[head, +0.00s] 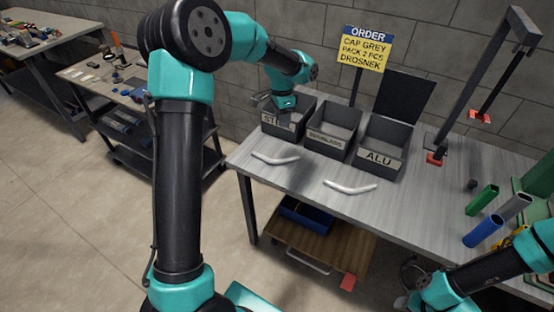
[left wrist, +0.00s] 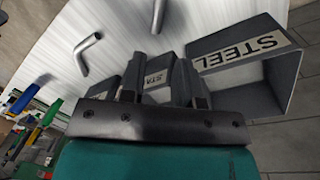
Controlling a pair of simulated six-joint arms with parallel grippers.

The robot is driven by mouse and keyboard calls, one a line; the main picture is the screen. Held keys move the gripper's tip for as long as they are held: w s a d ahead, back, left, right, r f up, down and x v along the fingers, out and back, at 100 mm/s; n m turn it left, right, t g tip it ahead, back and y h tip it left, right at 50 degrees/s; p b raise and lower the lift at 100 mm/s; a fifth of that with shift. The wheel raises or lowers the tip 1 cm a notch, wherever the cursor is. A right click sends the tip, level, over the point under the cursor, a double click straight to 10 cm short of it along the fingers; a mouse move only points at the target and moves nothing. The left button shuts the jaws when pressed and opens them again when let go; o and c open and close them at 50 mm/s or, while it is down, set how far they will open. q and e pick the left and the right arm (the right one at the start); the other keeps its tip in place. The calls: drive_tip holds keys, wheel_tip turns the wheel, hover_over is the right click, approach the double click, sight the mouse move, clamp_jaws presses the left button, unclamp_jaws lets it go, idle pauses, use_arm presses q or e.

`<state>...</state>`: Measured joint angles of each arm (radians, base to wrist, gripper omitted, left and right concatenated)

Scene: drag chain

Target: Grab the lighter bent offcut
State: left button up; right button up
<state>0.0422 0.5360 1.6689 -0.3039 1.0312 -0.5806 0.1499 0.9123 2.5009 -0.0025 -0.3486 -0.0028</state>
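Two pale bent offcuts lie apart on the grey bench in front of the bins. The left offcut (head: 275,158) is nearer the STEEL bin; it also shows in the left wrist view (left wrist: 158,15). The right offcut (head: 350,187) lies in front of the ALU bin and also shows in the left wrist view (left wrist: 87,50). They look alike; I cannot tell by sight which is lighter. My left gripper (head: 285,104) is above the STEEL bin (head: 280,125). In the left wrist view its fingers (left wrist: 157,85) are apart with nothing held between them. My right gripper is out of view.
The middle bin (head: 331,140) and ALU bin (head: 380,159) stand beside the STEEL bin. An order sign (head: 365,50) rises behind. A dark frame with red parts (head: 435,158) and green (head: 482,200), blue (head: 482,231) and grey tubes stand to the right. The bench front is clear around the offcuts.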

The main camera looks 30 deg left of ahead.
use_arm(q)
hover_over(283, 159)
drive_tip(key=f, duration=1.2)
drive_tip(key=shift+w+a+f, duration=0.1)
drive_tip(key=shift+w+a, duration=0.05)
drive_tip(key=shift+w, duration=0.25)
drive_tip(key=shift+s+f, duration=0.15)
drive_tip(key=shift+f, duration=1.15)
drive_tip(key=shift+s+f, duration=0.1)
drive_tip(key=shift+f, duration=1.15)
clamp_jaws()
